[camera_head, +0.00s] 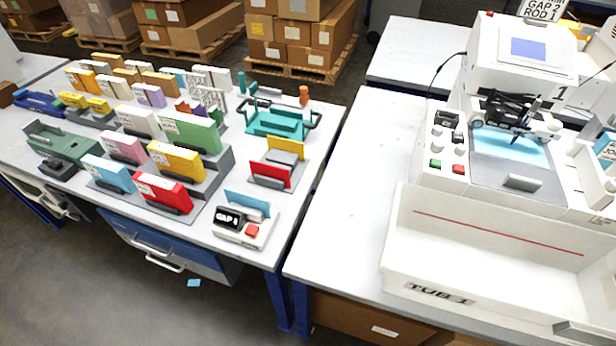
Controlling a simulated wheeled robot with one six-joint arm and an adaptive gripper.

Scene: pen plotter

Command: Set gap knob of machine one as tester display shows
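The tester (246,228) is a small white box with a red button at the front of the left table. Its black display (228,217) reads "GAP" and a digit that looks like 8, too small to be sure. Machine one (524,60), a white plotter marked "1", stands on the right table. Its left panel (446,150) has several small white knobs (457,136), a dark display, a green button and a red button. Which knob is the gap knob, and its setting, cannot be read. My gripper is not in view.
A white tub (500,254) labelled "TUB 1" stands in front of machine one. A sign (543,9) above the machine seems to read "GAP 2 ROD 1". The left table holds several coloured boxes (177,159) and a teal stand (276,122). A narrow floor gap separates the tables.

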